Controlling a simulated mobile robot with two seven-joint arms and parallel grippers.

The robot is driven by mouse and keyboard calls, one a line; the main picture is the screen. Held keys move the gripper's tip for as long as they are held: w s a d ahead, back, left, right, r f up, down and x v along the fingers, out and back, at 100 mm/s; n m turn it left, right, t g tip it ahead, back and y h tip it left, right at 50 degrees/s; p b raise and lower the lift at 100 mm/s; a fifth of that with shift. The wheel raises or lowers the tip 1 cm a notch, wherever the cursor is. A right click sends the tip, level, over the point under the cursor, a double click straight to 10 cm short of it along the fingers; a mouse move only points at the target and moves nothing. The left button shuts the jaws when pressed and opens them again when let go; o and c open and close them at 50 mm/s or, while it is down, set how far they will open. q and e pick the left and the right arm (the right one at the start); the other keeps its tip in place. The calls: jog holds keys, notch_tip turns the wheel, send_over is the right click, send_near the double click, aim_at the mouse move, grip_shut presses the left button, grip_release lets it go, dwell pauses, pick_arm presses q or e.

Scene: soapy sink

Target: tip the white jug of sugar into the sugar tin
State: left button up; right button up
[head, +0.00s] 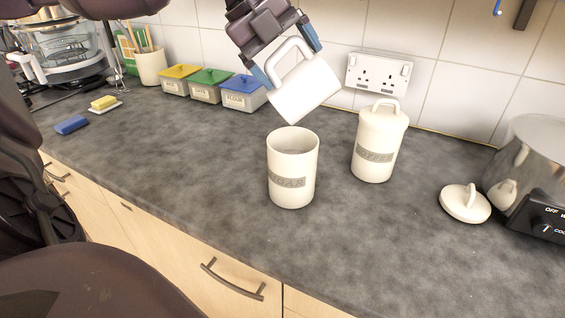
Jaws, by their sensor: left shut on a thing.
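The white jug (305,91) is tilted in the air, held above the open sugar tin, with its lower edge just over the tin's rim. My left gripper (291,60) is shut on the jug's handle (290,52). The cream sugar tin (292,170) stands upright and lidless on the grey worktop, its label facing front. I cannot see the jug's contents, any falling sugar or the tin's floor. A round cream lid (465,203) with a knob lies on the worktop to the right. My right gripper is not in view.
A lidded cream tin (377,143) stands right of the sugar tin. A steel pot (532,160) and black appliance (537,218) are at far right. Three small lidded boxes (209,86) stand along the tiled wall. The worktop (190,150) left of the sugar tin is clear.

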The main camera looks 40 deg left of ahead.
pick_arm(q)
jog(key=r+t+h+p, duration=0.1)
jog(key=t+p, duration=0.1)
jog(key=p, duration=0.1)
jog(key=shift+s+r, duration=0.15)
jog(key=shift+t+h+p, duration=0.4)
jog(key=shift+h+p, duration=0.1)
jog(key=shift+p, duration=0.25)
jog(key=shift+r+m+t+h+p, duration=0.15)
jog(key=shift+m+t+h+p, duration=0.15)
jog(key=shift+t+h+p, duration=0.65)
jog(key=shift+t, duration=0.45)
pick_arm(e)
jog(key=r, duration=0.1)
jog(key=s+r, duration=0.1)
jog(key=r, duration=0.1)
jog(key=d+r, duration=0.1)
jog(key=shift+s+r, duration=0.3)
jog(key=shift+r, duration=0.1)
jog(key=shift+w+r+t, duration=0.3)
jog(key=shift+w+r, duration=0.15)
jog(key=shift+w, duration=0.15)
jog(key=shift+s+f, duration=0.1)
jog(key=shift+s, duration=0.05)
